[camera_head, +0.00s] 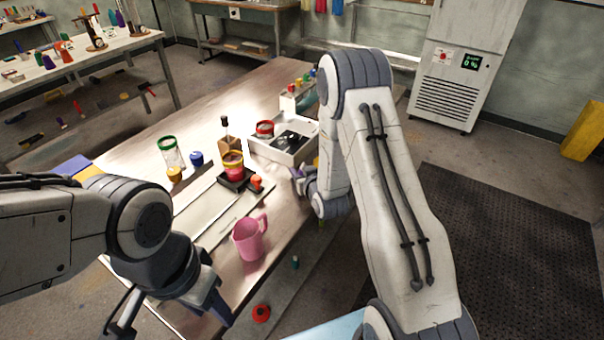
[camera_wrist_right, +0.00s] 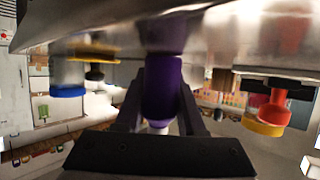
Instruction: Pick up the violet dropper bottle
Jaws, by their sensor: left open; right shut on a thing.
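The violet dropper bottle (camera_wrist_right: 163,92) is between the two fingers of my right gripper (camera_wrist_right: 161,108) in the right wrist view, which looks upside down. The gripper is shut on the bottle's violet body, and its pale tip shows below it in the picture. The bottle's far end meets or nearly meets the shiny tabletop; I cannot tell which. In the head view a small violet patch shows beside my right gripper (camera_head: 306,184), at the table's right edge, partly hidden by my arm. My left gripper (camera_head: 208,300) is open at the front edge of the table, away from the bottle.
A pink jug (camera_head: 250,239) stands near the front edge. A white tray (camera_head: 268,147) lies just left of my right gripper.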

